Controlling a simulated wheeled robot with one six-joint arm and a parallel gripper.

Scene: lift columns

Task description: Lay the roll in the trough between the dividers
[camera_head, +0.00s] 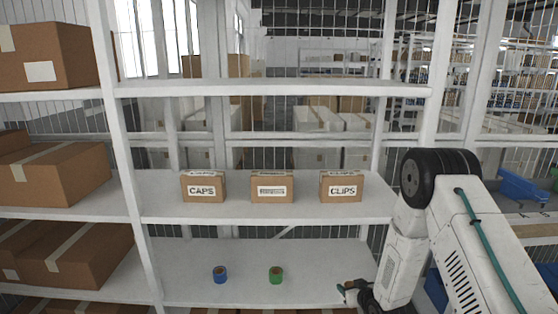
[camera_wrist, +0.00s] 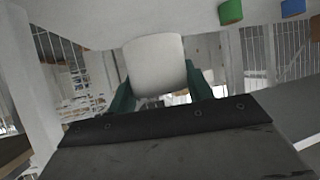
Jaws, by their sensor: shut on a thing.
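My gripper (camera_wrist: 160,88) has its two green fingers on either side of a pale, whitish roll (camera_wrist: 155,62) and is shut on it. The roll fills the middle of the wrist view, with its far end hidden. In the head view my gripper (camera_head: 348,291) is low at the right end of the lower shelf, and the held roll cannot be made out clearly there. A blue roll (camera_head: 220,274) and a green roll (camera_head: 276,274) stand apart on that shelf, left of my gripper. They also show in the wrist view's top right. I cannot make out a trough or dividers.
The lower shelf (camera_head: 185,289) is bare around the two rolls. Above it, the middle shelf (camera_head: 160,207) holds a CAPS box (camera_head: 203,187), a middle box (camera_head: 272,188) and a CLIPS box (camera_head: 341,187). A white upright (camera_head: 125,150) stands left, with brown cartons beyond it.

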